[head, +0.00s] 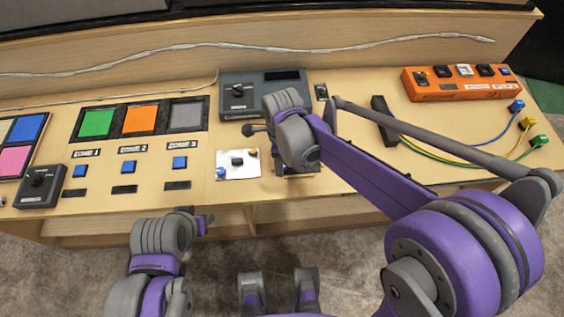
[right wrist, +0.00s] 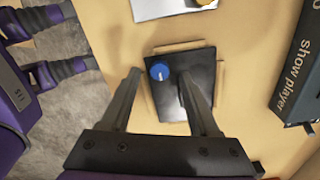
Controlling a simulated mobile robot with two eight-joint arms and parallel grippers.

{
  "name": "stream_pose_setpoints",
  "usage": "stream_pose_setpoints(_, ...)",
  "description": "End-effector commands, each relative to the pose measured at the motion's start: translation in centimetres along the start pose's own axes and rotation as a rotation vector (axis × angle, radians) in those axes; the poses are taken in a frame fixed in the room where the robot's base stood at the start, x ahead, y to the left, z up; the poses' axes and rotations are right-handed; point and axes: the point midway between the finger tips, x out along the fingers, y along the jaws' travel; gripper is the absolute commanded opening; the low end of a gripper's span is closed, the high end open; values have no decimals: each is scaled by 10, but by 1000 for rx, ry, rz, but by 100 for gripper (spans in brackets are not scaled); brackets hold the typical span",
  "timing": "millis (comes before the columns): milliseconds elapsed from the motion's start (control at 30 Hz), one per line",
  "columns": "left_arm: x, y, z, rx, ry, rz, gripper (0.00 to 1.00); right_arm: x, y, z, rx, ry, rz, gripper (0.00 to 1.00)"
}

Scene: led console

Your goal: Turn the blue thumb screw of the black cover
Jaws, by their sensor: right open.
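The black cover (right wrist: 169,98) lies flat on the wooden desk in the right wrist view. The round blue thumb screw (right wrist: 160,71), with a pale mark on top, sits near its upper left corner. My right gripper (right wrist: 160,74) is open, its two fingers apart over the cover. In that picture the screw lies between the fingertips, with a gap on both sides; the height of the tips above it is hard to judge. In the head view my right wrist largely hides the cover. My left gripper (head: 203,223) is low at the desk's front edge, its jaws unclear.
A white plate (head: 238,171) with small knobs lies left of the cover. A grey show player box (head: 236,96) stands behind it. Coloured pads and blue buttons fill the left. An orange box (head: 460,88) and cables are at the right.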

Motion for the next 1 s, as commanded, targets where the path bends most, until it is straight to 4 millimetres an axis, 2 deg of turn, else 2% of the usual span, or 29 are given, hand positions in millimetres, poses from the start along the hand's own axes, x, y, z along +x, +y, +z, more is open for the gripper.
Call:
stream_pose_setpoints(167, 2, 0, 1, 0, -1, 0, 50, 13, 0, 0, 0, 0, 0, 62)
stream_pose_setpoints(433, 2, 0, 1, 0, -1, 0, 50, 14, 0, 0, 0, 0, 0, 62)
stream_pose_setpoints(467, 2, 0, 1, 0, -1, 0, 50, 14, 0, 0, -1, 0, 0, 58)
stream_pose_setpoints(700, 2, 0, 1, 0, -1, 0, 50, 14, 0, 0, -1, 0, 0, 15)
stream_pose_setpoints(800, 2, 0, 1, 0, -1, 0, 50, 14, 0, 0, -1, 0, 0, 0)
stream_pose_setpoints(1000, 2, 0, 1, 0, -1, 0, 50, 14, 0, 0, -2, 0, 0, 0)
